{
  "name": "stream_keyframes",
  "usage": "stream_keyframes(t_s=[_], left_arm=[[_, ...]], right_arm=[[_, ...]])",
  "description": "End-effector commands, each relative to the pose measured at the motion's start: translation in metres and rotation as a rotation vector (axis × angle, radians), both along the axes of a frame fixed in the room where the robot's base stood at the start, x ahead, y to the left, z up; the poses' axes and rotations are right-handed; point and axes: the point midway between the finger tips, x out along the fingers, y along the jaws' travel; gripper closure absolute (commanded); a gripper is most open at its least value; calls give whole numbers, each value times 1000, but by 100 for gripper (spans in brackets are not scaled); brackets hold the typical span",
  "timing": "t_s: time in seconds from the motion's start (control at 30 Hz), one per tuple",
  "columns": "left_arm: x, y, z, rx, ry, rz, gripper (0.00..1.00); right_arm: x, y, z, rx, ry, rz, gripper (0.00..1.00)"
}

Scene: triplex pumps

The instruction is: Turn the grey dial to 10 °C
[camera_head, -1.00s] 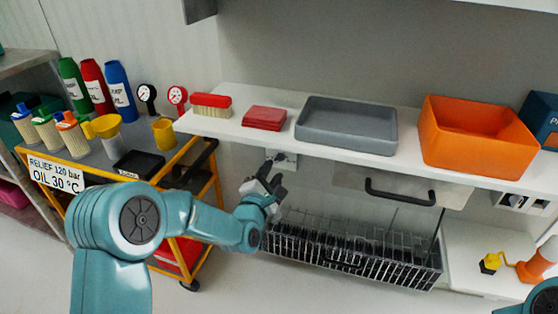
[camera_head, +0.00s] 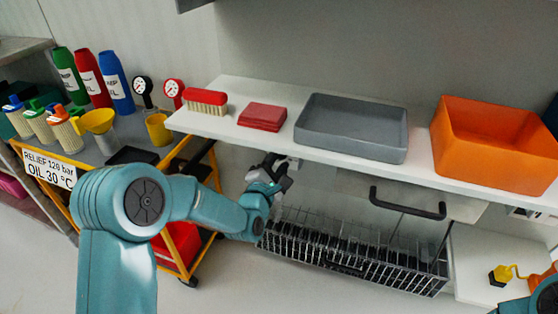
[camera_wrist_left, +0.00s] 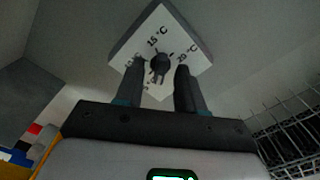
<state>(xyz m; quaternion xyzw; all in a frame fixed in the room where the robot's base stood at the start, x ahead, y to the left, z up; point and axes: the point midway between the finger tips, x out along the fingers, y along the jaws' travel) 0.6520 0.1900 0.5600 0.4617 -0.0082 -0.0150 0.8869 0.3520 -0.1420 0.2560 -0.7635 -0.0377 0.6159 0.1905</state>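The dark grey dial (camera_wrist_left: 160,63) sits on a white square plate (camera_wrist_left: 150,34) in the left wrist view. The plate reads 15 °C at its top and 20 °C at its right; a label at the left is partly covered by a finger. I cannot tell clearly where the dial points. My left gripper (camera_wrist_left: 159,72) is open, one finger on each side of the dial, with gaps visible; whether it touches is unclear. In the head view the left gripper (camera_head: 270,169) is under the shelf and mostly hides the plate. My right gripper is out of view.
A wire basket (camera_head: 350,255) is below right. A yellow cart (camera_head: 213,180) stands left.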

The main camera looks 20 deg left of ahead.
Motion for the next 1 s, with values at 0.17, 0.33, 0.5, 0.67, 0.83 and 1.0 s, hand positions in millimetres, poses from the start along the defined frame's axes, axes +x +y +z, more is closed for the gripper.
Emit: stream_keyframes(t_s=[0.17,0.33,0.5,0.67,0.83,1.0], left_arm=[[-1,0,0,0,0,0,62],[-2,0,0,0,0,0,71],[-1,0,0,0,0,0,100],[0,0,0,5,1,0,100],[1,0,-1,41,0,0,100],[1,0,0,132,-4,0,100]], right_arm=[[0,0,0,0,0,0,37],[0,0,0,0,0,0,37],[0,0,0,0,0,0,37],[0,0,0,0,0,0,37],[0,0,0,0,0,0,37],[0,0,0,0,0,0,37]])
